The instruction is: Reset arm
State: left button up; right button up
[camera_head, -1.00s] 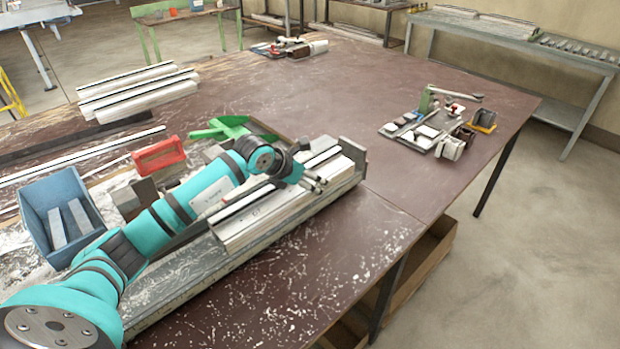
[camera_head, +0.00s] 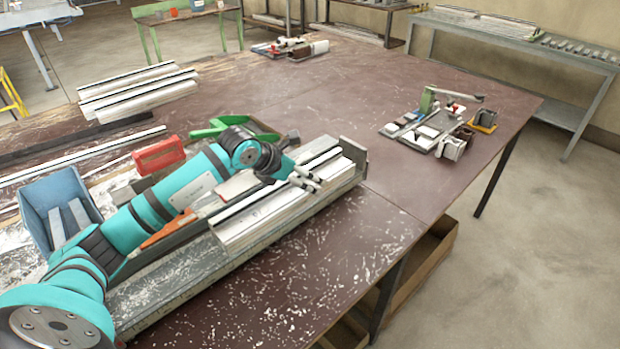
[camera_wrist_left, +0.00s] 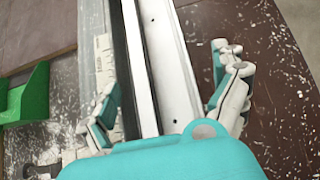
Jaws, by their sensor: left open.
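My left arm comes in from the left in the head view. My left gripper (camera_head: 308,180) is above the right part of the light metal profile (camera_head: 250,221), which lies in the long grey clamp bed (camera_head: 190,275). In the left wrist view, the open left gripper (camera_wrist_left: 172,100) has one finger on each side of the profile (camera_wrist_left: 170,60). Whether the fingers touch it cannot be told. My right gripper is not in view.
A blue bin (camera_head: 40,200) with grey bars, a red block (camera_head: 159,155) and a green holder (camera_head: 212,130) stand left and behind the arm. More profiles (camera_head: 135,90) lie at the back left. A small fixture (camera_head: 430,125) stands at the right. The front table surface is clear.

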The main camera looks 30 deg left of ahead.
pick_arm(q)
jog(key=v, duration=0.8)
jog(key=shift+d+r, duration=0.15)
jog(key=shift+d, duration=0.05)
